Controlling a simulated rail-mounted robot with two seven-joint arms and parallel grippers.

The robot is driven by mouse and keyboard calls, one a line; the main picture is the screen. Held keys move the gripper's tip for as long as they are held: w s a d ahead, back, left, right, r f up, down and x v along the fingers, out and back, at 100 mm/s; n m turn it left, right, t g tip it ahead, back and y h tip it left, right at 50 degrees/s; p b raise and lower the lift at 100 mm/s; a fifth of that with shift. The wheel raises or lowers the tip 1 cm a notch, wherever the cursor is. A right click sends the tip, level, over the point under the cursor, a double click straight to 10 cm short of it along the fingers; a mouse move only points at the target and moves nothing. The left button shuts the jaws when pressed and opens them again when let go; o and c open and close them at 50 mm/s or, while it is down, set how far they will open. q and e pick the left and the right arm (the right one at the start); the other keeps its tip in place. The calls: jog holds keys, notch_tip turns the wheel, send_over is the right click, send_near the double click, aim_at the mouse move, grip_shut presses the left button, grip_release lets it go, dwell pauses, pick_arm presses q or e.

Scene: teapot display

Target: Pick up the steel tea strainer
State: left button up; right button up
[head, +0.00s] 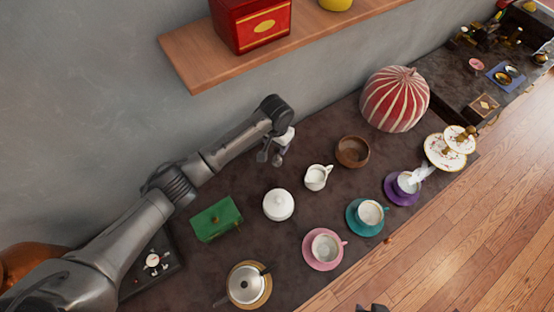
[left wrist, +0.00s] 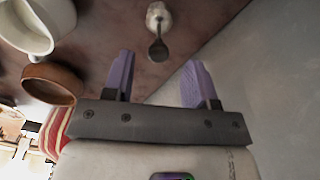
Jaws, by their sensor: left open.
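A white creamer (head: 317,177) and a wooden bowl (head: 352,151) stand right of the gripper. A white lidded pot (head: 278,205) and green box (head: 216,218) stand in front. The grey wall (head: 90,110) is behind, a wooden shelf (head: 200,67) above.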

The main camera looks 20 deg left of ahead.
aim_at(277, 149)
pick_arm(q)
jog(key=shift+f+b, duration=0.8)
jog(key=shift+f, duration=2.2)
jog(key=shift+c, duration=1.2)
grip_shut()
